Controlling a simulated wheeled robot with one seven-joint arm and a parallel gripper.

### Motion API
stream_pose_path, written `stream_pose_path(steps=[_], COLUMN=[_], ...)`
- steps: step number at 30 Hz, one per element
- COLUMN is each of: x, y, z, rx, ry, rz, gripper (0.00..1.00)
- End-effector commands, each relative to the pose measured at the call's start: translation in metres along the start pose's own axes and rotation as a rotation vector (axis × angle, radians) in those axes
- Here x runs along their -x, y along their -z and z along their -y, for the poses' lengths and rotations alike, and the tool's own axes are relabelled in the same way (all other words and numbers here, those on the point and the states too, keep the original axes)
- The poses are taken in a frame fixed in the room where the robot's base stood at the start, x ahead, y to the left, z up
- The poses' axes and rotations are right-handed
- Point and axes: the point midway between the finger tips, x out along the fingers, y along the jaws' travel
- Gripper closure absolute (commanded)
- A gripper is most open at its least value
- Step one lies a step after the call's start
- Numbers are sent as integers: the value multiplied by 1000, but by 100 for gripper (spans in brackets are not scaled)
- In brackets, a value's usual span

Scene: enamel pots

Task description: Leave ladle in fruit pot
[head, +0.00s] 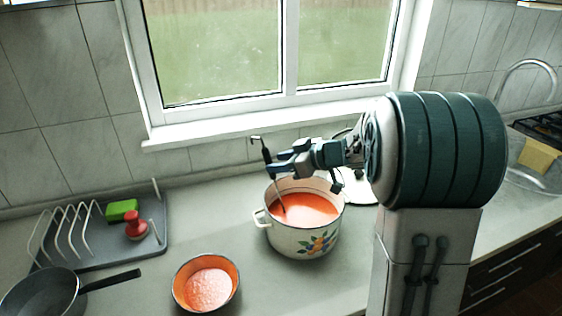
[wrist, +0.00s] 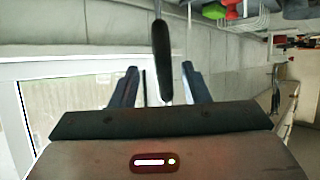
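The fruit pot (head: 290,238) is white enamel with a fruit picture and holds orange soup (head: 305,208). The ladle (head: 266,155) stands tilted in it, with its black handle above the rim and its lower end hidden in the soup. My gripper (head: 275,163) is at the handle, above the pot's left rim. In the wrist view the black handle (wrist: 162,60) lies between the two fingers of my gripper (wrist: 160,72), with a gap visible on each side. The fingers are open.
A small bowl (head: 207,285) of orange food stands front left of the pot. A dark pan (head: 40,295) and a grey dish rack (head: 100,250) with a green sponge (head: 122,210) and red brush (head: 136,224) are further left. The window wall is behind.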

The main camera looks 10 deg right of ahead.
Motion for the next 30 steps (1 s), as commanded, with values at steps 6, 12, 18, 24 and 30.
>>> stream_pose_path(steps=[6, 12, 18, 24, 30], x=[0, 13, 55, 100, 129], y=[-1, 0, 0, 0, 0], z=[0, 0, -1, -1, 0], rx=[-1, 0, 0, 0, 0], ry=[0, -2, -6, -4, -2], rz=[1, 0, -1, 0, -1], gripper=[59, 59, 59, 59, 59])
